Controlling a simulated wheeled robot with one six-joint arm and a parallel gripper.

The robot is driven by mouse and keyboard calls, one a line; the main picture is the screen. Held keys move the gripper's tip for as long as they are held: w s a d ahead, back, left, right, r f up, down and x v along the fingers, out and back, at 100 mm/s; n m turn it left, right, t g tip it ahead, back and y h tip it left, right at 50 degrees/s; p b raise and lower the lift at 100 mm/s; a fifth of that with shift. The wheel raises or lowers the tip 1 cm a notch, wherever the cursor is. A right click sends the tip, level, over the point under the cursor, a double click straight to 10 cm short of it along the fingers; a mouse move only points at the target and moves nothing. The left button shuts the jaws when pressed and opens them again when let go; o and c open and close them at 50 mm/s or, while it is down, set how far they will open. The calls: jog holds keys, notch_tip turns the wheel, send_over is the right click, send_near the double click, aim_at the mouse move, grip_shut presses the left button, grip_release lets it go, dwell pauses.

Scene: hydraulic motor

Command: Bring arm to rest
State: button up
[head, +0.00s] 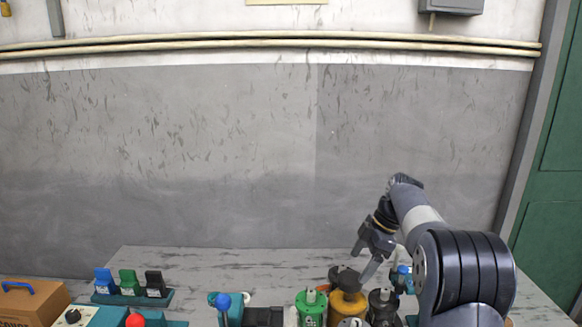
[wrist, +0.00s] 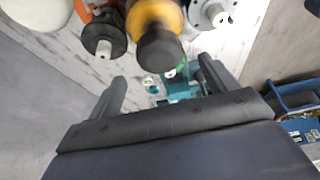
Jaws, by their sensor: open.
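My gripper (head: 371,255) is at the right of the head view, tilted down just above and behind a group of parts on the table. In the wrist view the two fingers of my gripper (wrist: 162,86) stand apart with nothing gripped between them. A yellow-orange cylinder with a black cap (head: 347,303) is close below the gripper; it also shows in the wrist view (wrist: 155,18), beyond the fingertips. A green cylinder (head: 311,308) and a black part (head: 382,306) stand on either side of it.
The marbled table (head: 230,262) is clear toward the back. A rack with blue, green and black switches (head: 130,287) and a brown box (head: 30,302) are at left. A teal part with a blue knob (head: 226,305) stands mid-table. A grey wall (head: 200,160) rises behind.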

aim_at(352, 278)
jog(key=v, duration=0.6)
jog(key=x, duration=1.1)
jog(key=shift+a+f, duration=0.15)
jog(key=shift+m, duration=0.5)
jog(key=shift+s+m+t, duration=0.15)
jog(key=shift+m+t, duration=0.45)
jog(key=shift+m, duration=0.3)
jog(key=m+t, duration=0.1)
jog(key=m, duration=0.3)
jog(key=shift+h, duration=0.4)
jog(key=shift+s+m+t+h+p, duration=0.1)
jog(key=shift+m+t+h+p, duration=0.3)
jog(key=shift+m, duration=1.05)
jog(key=shift+m+t+h+p, duration=0.3)
jog(key=shift+m+t+h, duration=0.15)
jog(key=shift+m, duration=1)
jog(key=shift+s, duration=0.1)
